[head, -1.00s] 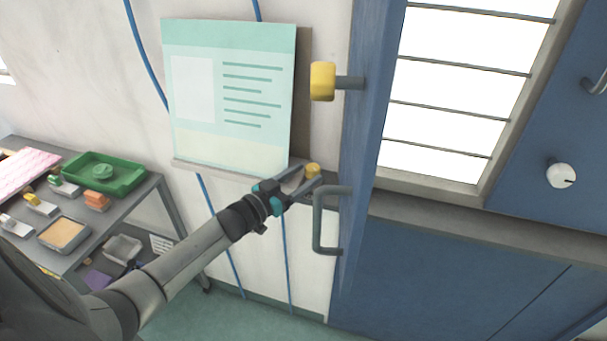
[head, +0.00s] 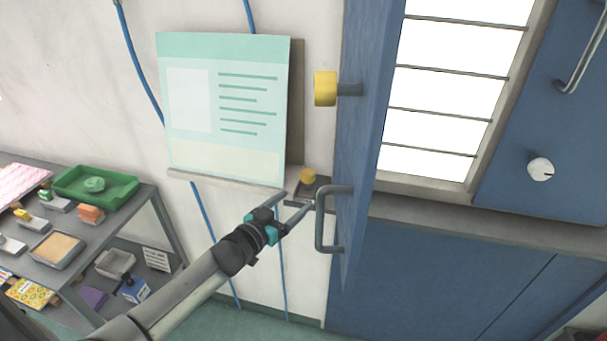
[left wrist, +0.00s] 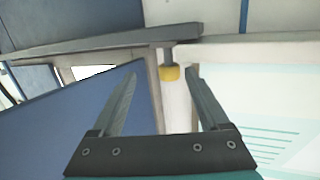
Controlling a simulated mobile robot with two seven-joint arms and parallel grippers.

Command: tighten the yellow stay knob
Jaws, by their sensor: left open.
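A small yellow knob (head: 308,176) stands on a dark bracket at the wall, between the poster and the blue door. In the left wrist view, a yellow knob (left wrist: 170,73) on a grey stem shows beyond the open fingers of my left gripper (left wrist: 160,80), nearer the right finger. My right gripper is not in view.
The blue door (head: 362,130) with its grey handle (head: 320,220) stands close to the right of my left gripper. A poster (head: 222,110) hangs on the left. A grey shelf unit (head: 160,215) with trays stands at far left.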

